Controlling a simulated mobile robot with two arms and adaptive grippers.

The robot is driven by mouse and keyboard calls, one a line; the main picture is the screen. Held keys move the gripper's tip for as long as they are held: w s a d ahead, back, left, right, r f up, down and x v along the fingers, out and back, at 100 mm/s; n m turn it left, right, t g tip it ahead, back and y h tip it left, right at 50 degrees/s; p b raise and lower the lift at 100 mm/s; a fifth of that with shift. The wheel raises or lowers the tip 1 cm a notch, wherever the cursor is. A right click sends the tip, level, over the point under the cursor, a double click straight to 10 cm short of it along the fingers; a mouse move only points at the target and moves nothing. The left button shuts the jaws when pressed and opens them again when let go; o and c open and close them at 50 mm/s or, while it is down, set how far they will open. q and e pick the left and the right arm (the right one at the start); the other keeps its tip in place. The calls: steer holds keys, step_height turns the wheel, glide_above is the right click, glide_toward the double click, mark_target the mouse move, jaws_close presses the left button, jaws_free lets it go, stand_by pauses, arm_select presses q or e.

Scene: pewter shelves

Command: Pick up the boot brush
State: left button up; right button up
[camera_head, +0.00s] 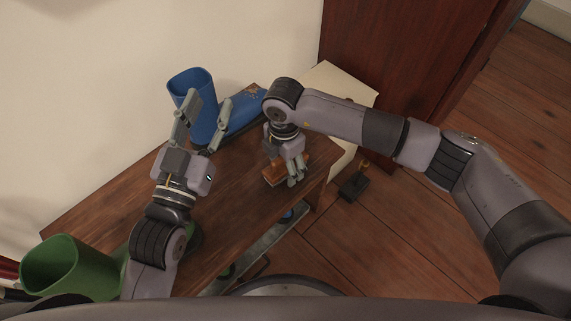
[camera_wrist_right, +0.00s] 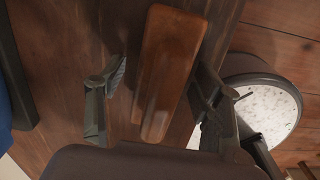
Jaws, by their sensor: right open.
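The boot brush, a brown-orange wooden block, lies on the wooden shelf top near its right end (camera_head: 271,180). In the right wrist view the brush (camera_wrist_right: 170,65) runs lengthwise between my fingers. My right gripper (camera_head: 293,181) is over the brush from above. In the right wrist view it is open, with one finger on each side of the brush; whether either finger touches it I cannot tell. In the head view it hides part of the brush. My left gripper (camera_head: 209,112) is open and empty, raised in front of the blue boot.
A blue boot (camera_head: 190,83) stands at the back against the wall. A green boot (camera_head: 62,268) is at the front left. A dark object (camera_head: 353,187) is on the floor right of the shelf top (camera_head: 235,190). A red-brown cabinet (camera_head: 395,50) stands behind.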

steer(key=shift+c, duration=0.3)
steer(key=c, duration=1.2)
